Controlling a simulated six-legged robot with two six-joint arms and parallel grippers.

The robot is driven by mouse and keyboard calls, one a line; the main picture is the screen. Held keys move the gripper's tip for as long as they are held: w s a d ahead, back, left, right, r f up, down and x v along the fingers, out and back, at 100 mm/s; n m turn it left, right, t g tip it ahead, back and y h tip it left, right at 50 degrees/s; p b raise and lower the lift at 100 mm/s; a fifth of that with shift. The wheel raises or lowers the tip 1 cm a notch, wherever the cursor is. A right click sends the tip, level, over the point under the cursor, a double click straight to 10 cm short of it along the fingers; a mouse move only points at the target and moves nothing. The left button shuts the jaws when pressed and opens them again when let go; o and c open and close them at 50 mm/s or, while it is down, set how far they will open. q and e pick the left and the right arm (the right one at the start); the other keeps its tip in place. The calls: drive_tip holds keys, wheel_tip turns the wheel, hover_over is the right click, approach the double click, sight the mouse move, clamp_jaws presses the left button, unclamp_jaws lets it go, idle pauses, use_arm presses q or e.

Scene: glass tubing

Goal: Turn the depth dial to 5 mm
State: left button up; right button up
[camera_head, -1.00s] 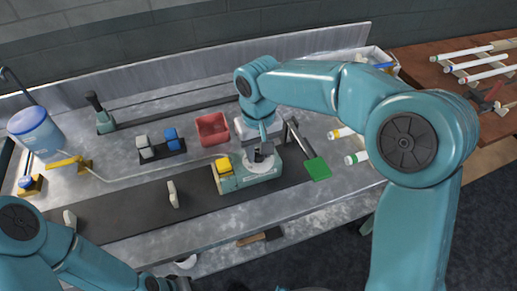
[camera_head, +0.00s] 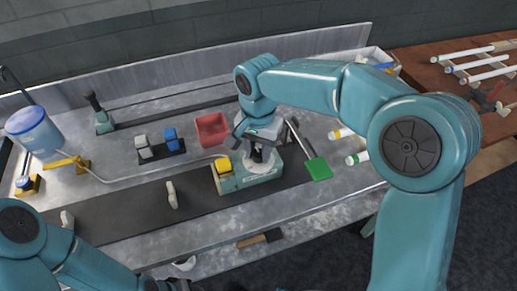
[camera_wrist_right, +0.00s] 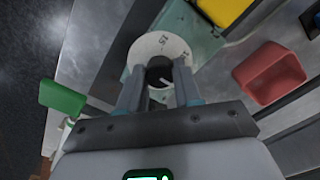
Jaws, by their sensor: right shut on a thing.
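The teal machine (camera_head: 228,186) stands on the dark strip of the bench, with a yellow block (camera_head: 223,164) on its left end. Its white dial disc (camera_wrist_right: 150,47) carries numerals, one of which looks like 15 seen upside down; the pointer setting cannot be read. The dark knob (camera_wrist_right: 159,68) in the disc's middle sits between the fingers of my right gripper (camera_wrist_right: 160,88), which is shut on it. In the head view, my right gripper (camera_head: 261,153) comes down over the dial and hides much of it. My left arm shows at lower left; its fingers are out of view.
A red bin (camera_head: 212,129) stands just behind the machine. A green paddle (camera_head: 318,169) lies close to its right. Tubes with coloured ends (camera_head: 357,158) lie further right. A holder with grey and blue blocks (camera_head: 160,148) is at back left.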

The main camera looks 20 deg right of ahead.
sight(259, 153)
drive_tip(key=shift+w+r+m, duration=0.1)
drive_tip(key=shift+m, duration=0.2)
drive_tip(key=o, duration=1)
drive_tip(key=shift+o, duration=0.2)
wheel_tip(259, 153, up, 16)
drive_tip(key=p, duration=0.2)
drive_tip(key=shift+r, duration=0.15)
drive_tip(key=shift+s, duration=0.2)
